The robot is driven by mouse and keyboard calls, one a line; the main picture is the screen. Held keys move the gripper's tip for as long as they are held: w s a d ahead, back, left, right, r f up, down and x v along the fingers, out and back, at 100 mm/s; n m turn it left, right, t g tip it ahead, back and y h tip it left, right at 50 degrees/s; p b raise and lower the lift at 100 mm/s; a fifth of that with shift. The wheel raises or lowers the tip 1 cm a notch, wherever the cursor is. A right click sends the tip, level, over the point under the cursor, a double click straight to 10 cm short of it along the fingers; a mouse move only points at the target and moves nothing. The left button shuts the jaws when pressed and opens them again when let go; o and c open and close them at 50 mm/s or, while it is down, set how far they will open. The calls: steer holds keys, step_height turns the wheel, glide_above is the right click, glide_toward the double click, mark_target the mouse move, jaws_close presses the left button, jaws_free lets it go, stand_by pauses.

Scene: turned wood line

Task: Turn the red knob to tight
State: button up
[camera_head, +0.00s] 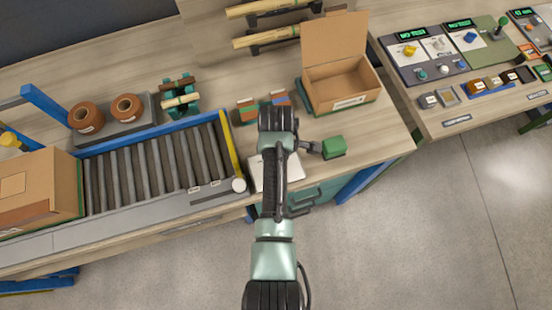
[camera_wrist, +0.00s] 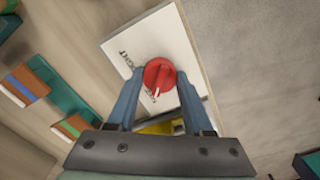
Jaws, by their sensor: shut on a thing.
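The red knob (camera_wrist: 160,75) is round and sits on a white plate (camera_wrist: 150,38) in the wrist view. Its white pointer line runs toward the bottom of the picture, slightly left. Dark lettering shows on the plate left of the knob, partly hidden by a finger and too small to read surely. My gripper (camera_wrist: 160,79) has one blue finger on each side of the knob and is shut on it. In the head view the white plate (camera_head: 256,174) lies at the bench's front edge under my arm, which hides the knob and the fingers.
The roller conveyor (camera_head: 150,165) with its yellow end bar (camera_head: 229,143) lies left of the plate. Small coloured blocks (camera_head: 279,98) and an open cardboard box (camera_head: 342,82) stand behind. A second bench with panels (camera_head: 425,60) is at the right. Bare floor (camera_head: 420,230) lies in front.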

jaws_close()
steer(key=shift+m, duration=0.3)
steer(key=m+p, duration=0.1)
steer(key=m, duration=0.2)
steer(key=shift+r+p, duration=0.1)
steer(key=shift+p, duration=0.2)
steer(key=m+p, duration=0.1)
steer(key=m, duration=0.4)
steer(key=m+p, duration=0.1)
steer(key=m, duration=0.3)
steer(key=shift+m+p, duration=0.35)
steer(key=shift+m, duration=2.35)
